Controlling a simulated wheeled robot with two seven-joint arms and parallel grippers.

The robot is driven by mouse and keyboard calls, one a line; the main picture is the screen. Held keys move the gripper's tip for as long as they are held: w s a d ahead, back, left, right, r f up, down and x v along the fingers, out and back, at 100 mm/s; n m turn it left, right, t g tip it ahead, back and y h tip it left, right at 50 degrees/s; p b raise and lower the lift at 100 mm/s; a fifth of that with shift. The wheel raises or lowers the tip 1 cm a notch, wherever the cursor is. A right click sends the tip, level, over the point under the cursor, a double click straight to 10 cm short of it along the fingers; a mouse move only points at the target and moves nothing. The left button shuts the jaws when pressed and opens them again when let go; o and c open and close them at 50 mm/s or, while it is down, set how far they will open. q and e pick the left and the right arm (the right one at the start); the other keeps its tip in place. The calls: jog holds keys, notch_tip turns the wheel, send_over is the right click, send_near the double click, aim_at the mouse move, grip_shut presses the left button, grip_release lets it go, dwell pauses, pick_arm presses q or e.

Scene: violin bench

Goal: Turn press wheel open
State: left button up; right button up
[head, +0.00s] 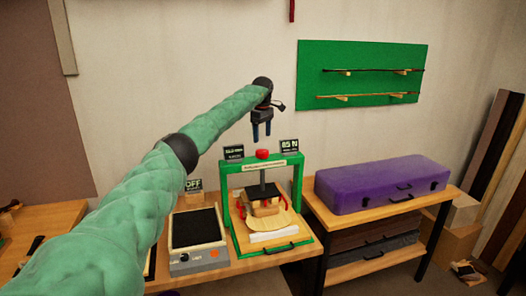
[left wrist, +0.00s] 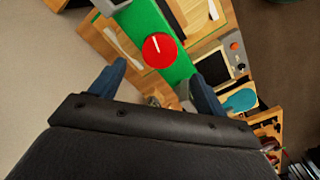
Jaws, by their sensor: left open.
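The press has a green frame (head: 300,180) and stands on the wooden bench. Its red wheel (head: 262,154) sits on top of the frame's crossbar, and a dark screw goes down to a wooden block (head: 263,206) below. My left gripper (head: 261,138) is open and empty, pointing down above the wheel and apart from it. In the left wrist view the red wheel (left wrist: 159,50) shows a white mark and lies beyond the open fingers (left wrist: 155,82), roughly between their lines. My right gripper is not in view.
A display reading 85 N (head: 289,146) stands right behind the press, and another small display (head: 233,152) stands to its left. A box with a dark top (head: 195,228) is left of the press. A purple case (head: 380,185) lies on the right-hand shelf.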

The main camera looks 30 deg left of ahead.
aim_at(262, 151)
pick_arm(q)
jog(key=shift+f+p, duration=0.35)
jog(key=shift+f, duration=0.15)
notch_tip(262, 151, down, 6)
jog(key=p, duration=0.2)
jog(key=shift+r+p, duration=0.1)
jog(key=shift+p, duration=0.25)
jog(key=shift+f, duration=0.5)
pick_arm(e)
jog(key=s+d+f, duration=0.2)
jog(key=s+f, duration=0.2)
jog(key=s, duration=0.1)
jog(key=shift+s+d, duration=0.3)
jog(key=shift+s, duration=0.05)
pick_arm(q)
jog(key=c, duration=1)
jog(key=shift+o, duration=0.2)
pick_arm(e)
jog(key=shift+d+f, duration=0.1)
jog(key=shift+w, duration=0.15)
